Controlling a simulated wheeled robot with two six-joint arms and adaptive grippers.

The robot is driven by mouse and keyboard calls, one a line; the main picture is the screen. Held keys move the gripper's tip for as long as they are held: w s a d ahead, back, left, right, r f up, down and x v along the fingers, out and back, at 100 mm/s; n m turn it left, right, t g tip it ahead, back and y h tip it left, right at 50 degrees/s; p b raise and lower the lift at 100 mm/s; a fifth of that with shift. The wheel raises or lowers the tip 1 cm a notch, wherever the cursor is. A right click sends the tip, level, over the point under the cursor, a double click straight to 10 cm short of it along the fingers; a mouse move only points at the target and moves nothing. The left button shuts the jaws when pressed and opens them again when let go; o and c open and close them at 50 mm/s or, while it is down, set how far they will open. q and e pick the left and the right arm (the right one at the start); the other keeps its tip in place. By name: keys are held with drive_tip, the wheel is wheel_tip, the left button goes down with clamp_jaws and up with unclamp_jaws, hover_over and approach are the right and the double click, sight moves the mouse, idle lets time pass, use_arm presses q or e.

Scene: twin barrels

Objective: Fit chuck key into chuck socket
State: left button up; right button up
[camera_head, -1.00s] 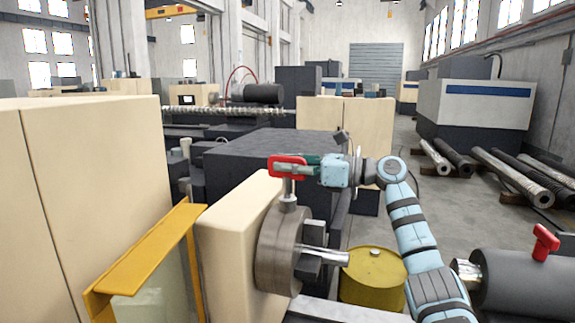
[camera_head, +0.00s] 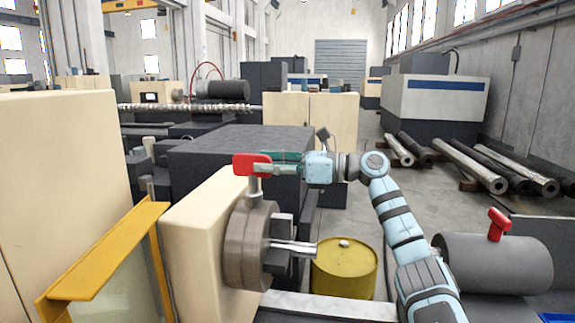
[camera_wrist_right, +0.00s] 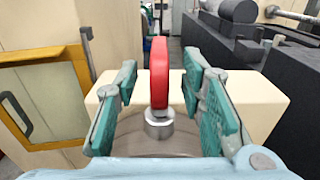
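The chuck key has a red handle (camera_head: 252,164) and a grey metal shaft. It stands upright on top of the round steel chuck (camera_head: 250,250), its lower end in a collar at the socket. How deep it sits is hidden. My right gripper (camera_head: 275,162) has teal fingers and points left at the handle in the head view. In the right wrist view the fingers (camera_wrist_right: 160,100) are spread either side of the red handle (camera_wrist_right: 160,72), with a gap on both sides. The gripper is open and empty. My left gripper is not in view.
A cream headstock (camera_head: 195,235) carries the chuck, beside a yellow guard frame (camera_head: 110,250). A yellow barrel (camera_head: 343,268) stands behind the lathe bed. A grey cylinder (camera_head: 500,262) with a red lever (camera_head: 498,222) is at right. Open floor lies further back.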

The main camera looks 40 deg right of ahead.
drive_tip(key=v, duration=0.8)
drive_tip(key=shift+s+r, duration=0.1)
drive_tip(key=shift+s, duration=0.05)
